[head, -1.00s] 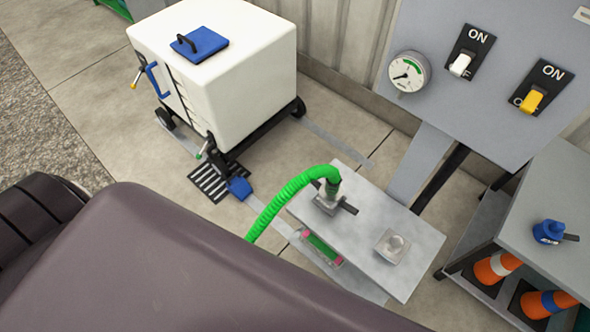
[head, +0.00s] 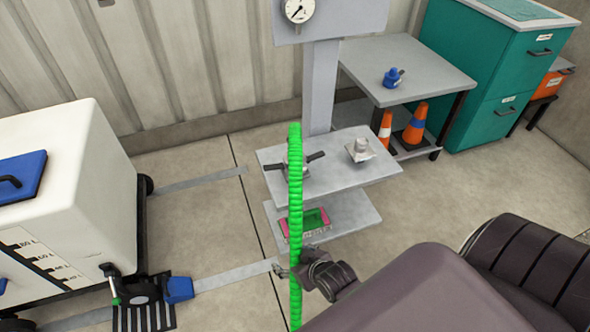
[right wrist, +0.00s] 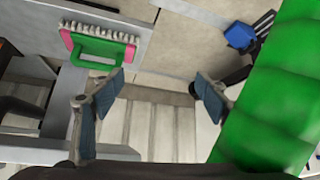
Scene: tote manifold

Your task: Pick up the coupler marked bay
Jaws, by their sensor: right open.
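A blue coupler (head: 393,77) with a dark lever stands upright on the grey side table; its marking is too small to read. A second coupler, grey with dark levers (head: 315,157), sits on the small stand's top, largely hidden behind the green hose (head: 295,220). I cannot tell which one is marked bay. My right gripper (head: 280,268) is low beside the hose, in front of the stand's lower shelf. In the right wrist view its jaws (right wrist: 160,85) are apart with nothing between them, and the hose (right wrist: 275,90) passes to their right. My left gripper is not in view.
The stand's top (head: 330,183) also holds a grey fitting (head: 360,150). A pink-and-green brush (head: 312,222) lies on its lower shelf. A white tote (head: 70,170) stands left, with a blue fitting (head: 180,288) at its outlet. Traffic cones (head: 415,122) sit under the side table (head: 430,70).

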